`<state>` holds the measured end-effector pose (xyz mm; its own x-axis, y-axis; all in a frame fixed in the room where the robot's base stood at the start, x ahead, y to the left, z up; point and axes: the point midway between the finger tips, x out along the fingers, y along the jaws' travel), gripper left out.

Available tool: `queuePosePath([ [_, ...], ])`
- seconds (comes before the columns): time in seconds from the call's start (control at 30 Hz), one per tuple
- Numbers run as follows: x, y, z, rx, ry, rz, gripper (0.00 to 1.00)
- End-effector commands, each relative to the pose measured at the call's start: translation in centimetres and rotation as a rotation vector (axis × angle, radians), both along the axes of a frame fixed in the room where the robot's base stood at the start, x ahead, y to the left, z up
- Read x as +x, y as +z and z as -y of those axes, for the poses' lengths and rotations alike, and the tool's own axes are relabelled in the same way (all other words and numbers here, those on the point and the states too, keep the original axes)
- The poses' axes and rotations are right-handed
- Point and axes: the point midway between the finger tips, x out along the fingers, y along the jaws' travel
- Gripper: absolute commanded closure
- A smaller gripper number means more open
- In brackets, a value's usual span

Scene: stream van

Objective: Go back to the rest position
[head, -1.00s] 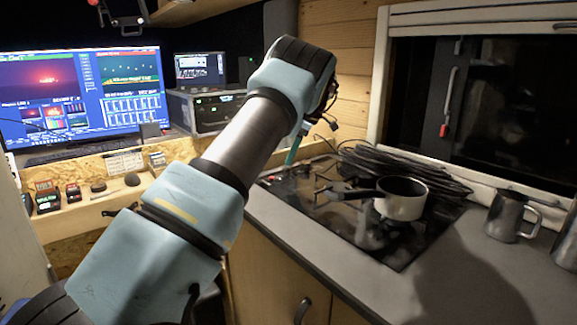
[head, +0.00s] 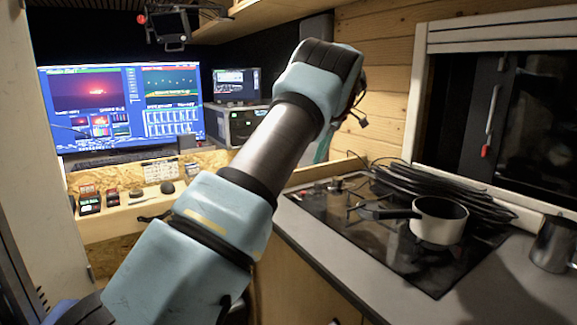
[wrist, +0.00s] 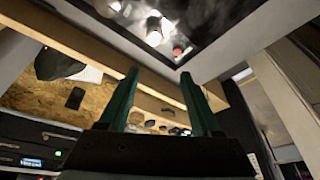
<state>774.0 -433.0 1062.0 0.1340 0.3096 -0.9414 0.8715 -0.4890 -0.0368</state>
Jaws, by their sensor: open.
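My gripper (wrist: 160,95) shows in the wrist view as two green fingers, apart and with nothing between them. In the head view my blue and grey arm reaches up across the middle, and its wrist end hides most of the gripper; only a bit of green shows below it. The gripper is left of the black hob (head: 390,235), near the counter's left edge, and apart from the pot.
A white pot (head: 438,228) stands on the hob, in front of a coil of black cable (head: 425,188). A metal mug (head: 553,243) is at the right. A monitor (head: 120,110) and small devices (head: 90,200) are at the left.

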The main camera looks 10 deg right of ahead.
Motion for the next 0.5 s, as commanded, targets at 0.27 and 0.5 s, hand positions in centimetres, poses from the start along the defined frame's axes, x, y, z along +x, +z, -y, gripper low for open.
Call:
queuePosePath([
  [0.27,-2.8,-2.2,-12.4,-0.114,-0.269,-0.132,0.35],
  [0.5,-10.5,-4.9,-19.7,-0.184,-0.566,-0.174,0.35],
])
